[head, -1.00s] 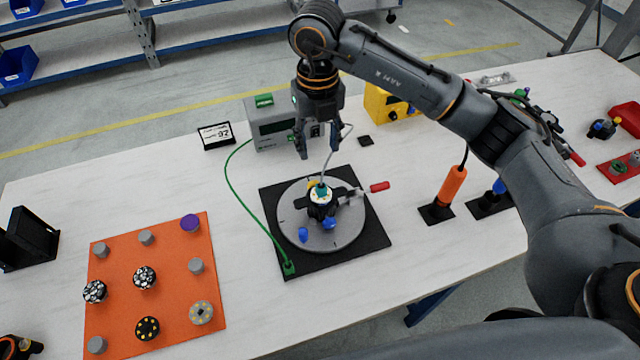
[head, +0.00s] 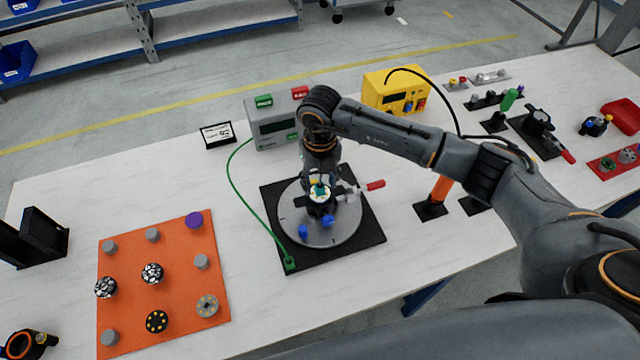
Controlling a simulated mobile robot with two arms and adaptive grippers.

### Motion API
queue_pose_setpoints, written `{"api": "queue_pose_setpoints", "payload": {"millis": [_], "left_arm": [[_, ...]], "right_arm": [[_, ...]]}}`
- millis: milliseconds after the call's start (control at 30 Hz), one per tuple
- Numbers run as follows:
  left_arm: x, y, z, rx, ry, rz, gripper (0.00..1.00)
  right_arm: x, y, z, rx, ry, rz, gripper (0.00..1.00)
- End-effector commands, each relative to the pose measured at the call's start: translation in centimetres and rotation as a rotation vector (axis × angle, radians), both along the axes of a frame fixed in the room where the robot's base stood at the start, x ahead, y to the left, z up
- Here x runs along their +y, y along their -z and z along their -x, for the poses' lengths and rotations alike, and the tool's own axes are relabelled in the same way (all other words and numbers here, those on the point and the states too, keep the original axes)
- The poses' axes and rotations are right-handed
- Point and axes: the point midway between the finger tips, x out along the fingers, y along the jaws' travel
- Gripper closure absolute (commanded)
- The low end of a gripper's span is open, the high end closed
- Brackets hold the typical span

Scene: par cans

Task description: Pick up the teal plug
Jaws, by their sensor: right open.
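The teal plug (head: 320,189) sits in the top of a small round fixture with a yellow part (head: 313,182) and blue knobs (head: 327,221). The fixture stands on a grey round plate (head: 342,234). My right gripper (head: 320,180) points down right at the plug, from behind it in the picture. It is open; its fingertips are partly hidden, and I cannot tell whether they touch the plug. My left gripper is not in view.
A green cable (head: 231,180) runs from the grey meter (head: 268,128) to the black base (head: 283,246). An orange mat (head: 130,285) with several connectors lies left. An orange-handled tool (head: 441,189) stands right.

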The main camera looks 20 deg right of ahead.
Motion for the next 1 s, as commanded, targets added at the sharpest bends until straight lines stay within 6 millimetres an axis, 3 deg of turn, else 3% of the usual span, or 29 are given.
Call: {"api": "queue_pose_setpoints", "payload": {"millis": [167, 400, 767, 1000], "left_arm": [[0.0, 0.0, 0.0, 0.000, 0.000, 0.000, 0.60], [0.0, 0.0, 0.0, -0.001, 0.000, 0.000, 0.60], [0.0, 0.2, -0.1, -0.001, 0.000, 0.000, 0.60], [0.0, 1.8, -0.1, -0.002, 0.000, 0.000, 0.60]], "right_arm": [[0.0, 0.1, 0.0, 0.000, -0.001, 0.000, 0.53], [0.0, 0.0, 0.0, 0.000, 0.000, 0.000, 0.96], [0.0, -0.1, 0.0, -0.001, 0.000, 0.000, 1.00], [0.0, -1.9, -0.2, -0.006, -0.001, -0.001, 1.00]]}}
